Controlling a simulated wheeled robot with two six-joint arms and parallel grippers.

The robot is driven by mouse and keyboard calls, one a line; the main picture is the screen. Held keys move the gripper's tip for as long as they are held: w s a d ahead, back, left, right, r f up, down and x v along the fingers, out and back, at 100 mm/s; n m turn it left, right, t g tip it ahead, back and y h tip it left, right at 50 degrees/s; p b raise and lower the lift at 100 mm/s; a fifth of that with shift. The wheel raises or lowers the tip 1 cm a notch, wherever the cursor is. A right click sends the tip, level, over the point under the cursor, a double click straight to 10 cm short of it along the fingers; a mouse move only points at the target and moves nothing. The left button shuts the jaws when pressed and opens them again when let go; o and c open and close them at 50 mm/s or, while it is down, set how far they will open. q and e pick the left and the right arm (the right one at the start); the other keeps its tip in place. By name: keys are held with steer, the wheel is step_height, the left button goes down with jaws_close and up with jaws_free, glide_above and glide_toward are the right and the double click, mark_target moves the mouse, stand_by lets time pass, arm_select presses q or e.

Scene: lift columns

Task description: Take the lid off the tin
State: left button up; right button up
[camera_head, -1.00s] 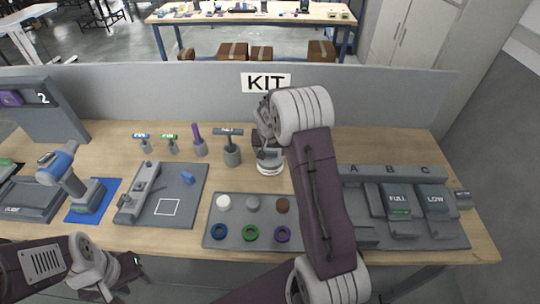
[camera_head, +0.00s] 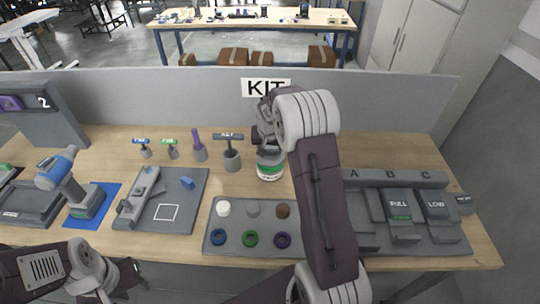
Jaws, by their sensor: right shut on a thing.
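The tin (camera_head: 270,168) is a white can with a green band. It stands upright on the wooden table, behind the parts tray. My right gripper (camera_head: 263,140) is right above the tin's top, partly behind my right arm. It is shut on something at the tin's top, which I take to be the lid. The lid itself is hidden, so I cannot see how far it is from the rim. My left gripper (camera_head: 134,272) is low at the left, in front of the table and far from the tin. Its opening is unclear.
A grey tray (camera_head: 236,237) with caps and coloured rings lies in front of the tin. A hammer in a holder (camera_head: 231,160) stands close on the tin's left. A panel with a KIT sign (camera_head: 262,87) rises behind. Bare table lies between the panel and the holders.

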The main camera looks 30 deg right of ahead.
steer(key=s+d+r+b, duration=0.1)
steer(key=s+d+r, duration=0.2)
steer(key=s+r, duration=0.4)
steer(key=s, duration=0.4)
steer(key=shift+s+r, duration=0.15)
steer(key=shift+r, duration=0.2)
